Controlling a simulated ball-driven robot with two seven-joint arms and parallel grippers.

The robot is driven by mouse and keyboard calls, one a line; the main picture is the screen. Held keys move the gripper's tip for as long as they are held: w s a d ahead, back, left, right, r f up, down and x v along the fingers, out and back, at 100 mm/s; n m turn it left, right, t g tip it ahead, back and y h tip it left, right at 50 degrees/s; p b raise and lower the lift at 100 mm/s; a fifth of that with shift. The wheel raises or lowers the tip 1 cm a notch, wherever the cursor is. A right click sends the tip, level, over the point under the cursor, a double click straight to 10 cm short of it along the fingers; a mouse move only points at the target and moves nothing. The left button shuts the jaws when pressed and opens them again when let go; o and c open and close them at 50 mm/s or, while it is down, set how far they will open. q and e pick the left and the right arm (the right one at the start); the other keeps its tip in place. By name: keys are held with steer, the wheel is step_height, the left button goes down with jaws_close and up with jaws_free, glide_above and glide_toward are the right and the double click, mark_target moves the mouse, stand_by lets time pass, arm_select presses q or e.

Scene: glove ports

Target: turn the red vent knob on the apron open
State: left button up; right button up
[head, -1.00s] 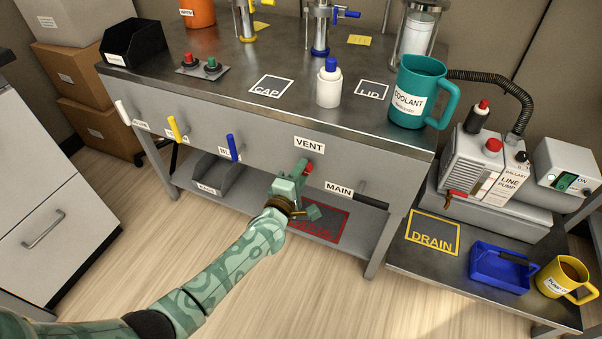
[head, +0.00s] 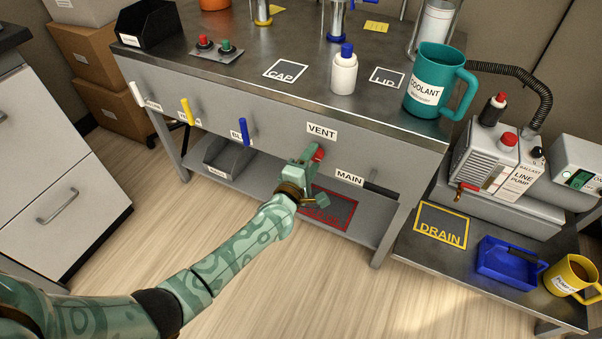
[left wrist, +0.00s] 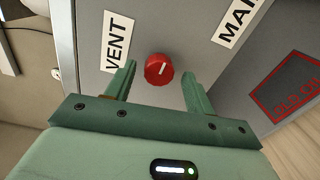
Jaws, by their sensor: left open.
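The red vent knob (head: 318,154) sits on the grey apron under the VENT label (head: 321,132). In the left wrist view the knob (left wrist: 158,69) is round, with a white pointer line on its face. My left gripper (head: 312,153) is in front of the knob. In the left wrist view its two open fingers (left wrist: 158,80) stand on either side of the knob, with gaps to both. I cannot tell how far the fingertips reach along the knob. The VENT label (left wrist: 117,41) is beside it. My right gripper is not in view.
The black MAIN handle (head: 381,190) is to the right on the apron, and blue (head: 243,131), yellow (head: 186,111) and white (head: 137,94) levers are to the left. A lower shelf with a red-outlined area (head: 335,212) lies below. A teal coolant mug (head: 424,98) stands above near the table edge.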

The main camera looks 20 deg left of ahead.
arm_select(q)
steer(key=s+p, duration=0.5)
steer(key=s, duration=1.1)
steer(key=shift+a+r+p, duration=0.2)
steer(key=shift+a+p, duration=0.05)
steer(key=shift+p, duration=0.05)
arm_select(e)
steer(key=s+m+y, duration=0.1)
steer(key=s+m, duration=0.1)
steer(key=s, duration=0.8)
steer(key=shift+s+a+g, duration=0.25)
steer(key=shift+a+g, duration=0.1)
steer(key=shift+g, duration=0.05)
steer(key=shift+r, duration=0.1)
